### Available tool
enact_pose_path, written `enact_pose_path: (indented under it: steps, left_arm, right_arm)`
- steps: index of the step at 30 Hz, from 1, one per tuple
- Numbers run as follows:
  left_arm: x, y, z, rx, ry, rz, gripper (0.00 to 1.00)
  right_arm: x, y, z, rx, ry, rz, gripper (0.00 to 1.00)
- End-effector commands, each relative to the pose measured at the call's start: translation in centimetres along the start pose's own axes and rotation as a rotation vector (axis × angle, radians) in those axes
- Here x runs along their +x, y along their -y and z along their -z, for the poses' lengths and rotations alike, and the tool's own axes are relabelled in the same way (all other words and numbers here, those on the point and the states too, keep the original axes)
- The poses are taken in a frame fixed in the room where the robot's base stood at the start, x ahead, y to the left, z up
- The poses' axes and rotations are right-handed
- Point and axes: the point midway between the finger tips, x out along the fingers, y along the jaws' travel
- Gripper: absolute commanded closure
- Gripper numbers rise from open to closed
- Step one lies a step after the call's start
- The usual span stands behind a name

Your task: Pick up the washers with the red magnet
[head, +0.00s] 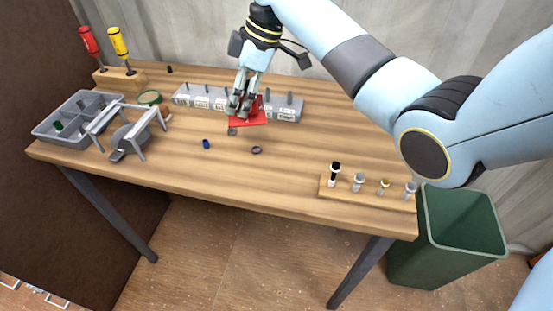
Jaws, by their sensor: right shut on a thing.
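My right gripper (240,108) is shut on the red magnet (250,118), a flat red piece with an upright part between the fingers. It is above the middle of the table, in front of the grey block. A small grey washer (232,131) shows right at the magnet's lower left edge; I cannot tell whether it touches the magnet or lies on the table. A dark ring-shaped washer (256,150) lies on the table in front of the magnet. My left gripper is not in view.
A grey block with pegs (185,96) stands behind the magnet. A small blue piece (206,144) lies left of the washer. A divided grey tray (45,135), a grey stand (140,150) and screwdrivers (120,45) are at left. A wooden rack (345,197) and green bin (465,225) are at right.

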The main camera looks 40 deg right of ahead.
Motion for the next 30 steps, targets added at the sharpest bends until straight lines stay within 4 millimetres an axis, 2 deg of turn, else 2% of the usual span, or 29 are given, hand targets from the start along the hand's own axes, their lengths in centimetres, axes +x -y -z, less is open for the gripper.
enact_pose_path:
  steps: [18,23,30]
  left_arm:
    - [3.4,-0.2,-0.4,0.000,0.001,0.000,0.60]
    - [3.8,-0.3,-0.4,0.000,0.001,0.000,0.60]
    - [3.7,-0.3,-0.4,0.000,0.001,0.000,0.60]
  right_arm:
    - [6.2,-0.1,-2.5,0.000,-0.001,-0.002,1.00]
    - [7.0,-0.1,-2.8,0.000,-0.002,-0.003,1.00]
    - [7.0,-0.1,-2.8,0.000,-0.002,-0.003,1.00]
